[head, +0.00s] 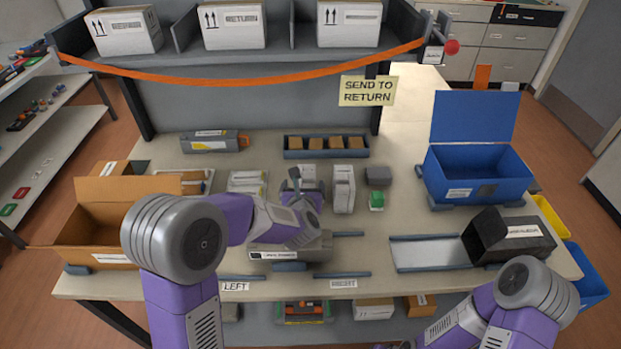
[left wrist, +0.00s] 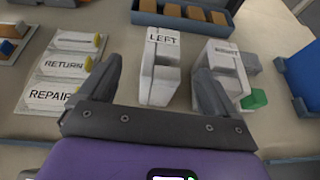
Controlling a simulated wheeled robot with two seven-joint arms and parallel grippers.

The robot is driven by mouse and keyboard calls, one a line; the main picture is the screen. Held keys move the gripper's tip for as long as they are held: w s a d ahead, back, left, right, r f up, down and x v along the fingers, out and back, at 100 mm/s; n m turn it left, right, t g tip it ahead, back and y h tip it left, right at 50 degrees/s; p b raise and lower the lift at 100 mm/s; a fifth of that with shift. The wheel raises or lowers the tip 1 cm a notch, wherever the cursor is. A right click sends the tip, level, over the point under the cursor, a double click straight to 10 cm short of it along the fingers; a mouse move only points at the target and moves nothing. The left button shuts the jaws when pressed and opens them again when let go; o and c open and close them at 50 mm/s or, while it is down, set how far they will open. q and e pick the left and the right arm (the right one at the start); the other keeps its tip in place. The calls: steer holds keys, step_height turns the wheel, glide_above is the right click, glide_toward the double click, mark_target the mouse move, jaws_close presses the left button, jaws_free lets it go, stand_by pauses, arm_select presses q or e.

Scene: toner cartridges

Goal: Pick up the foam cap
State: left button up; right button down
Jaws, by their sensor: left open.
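Two pale foam caps stand side by side mid-table. The cap marked LEFT (left wrist: 158,78) is upright in the left wrist view; its top also shows in the head view (head: 309,173), partly hidden by my gripper. The other cap, whose label seems to read RIGHT (left wrist: 228,70), stands to its right, also in the head view (head: 344,189). My left gripper (left wrist: 154,72) is open and empty. Its fingers are spread to either side of the LEFT cap, the right one close before the other cap. I cannot tell whether either finger touches. My right gripper is out of view.
A grey cartridge (head: 277,255) lies under my left forearm. A tray of brown blocks (head: 326,154) is behind the caps, a small green item (head: 377,201) to their right. An open carton (head: 100,219) stands left, a blue box (head: 476,172) and black bin (head: 507,234) right.

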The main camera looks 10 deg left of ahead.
mark_target(306, 177)
arm_select(q)
step_height(306, 177, down, 2)
steer(key=shift+w+f+b, duration=0.1)
steer(key=shift+w+b, duration=0.05)
steer(key=shift+b, duration=0.85)
steer(key=shift+w+a+f, duration=0.1)
steer(key=shift+w+f, duration=0.1)
steer(key=shift+w, duration=0.1)
steer(key=x, duration=0.7)
steer(key=shift+w+r, duration=0.25)
steer(key=c, duration=1)
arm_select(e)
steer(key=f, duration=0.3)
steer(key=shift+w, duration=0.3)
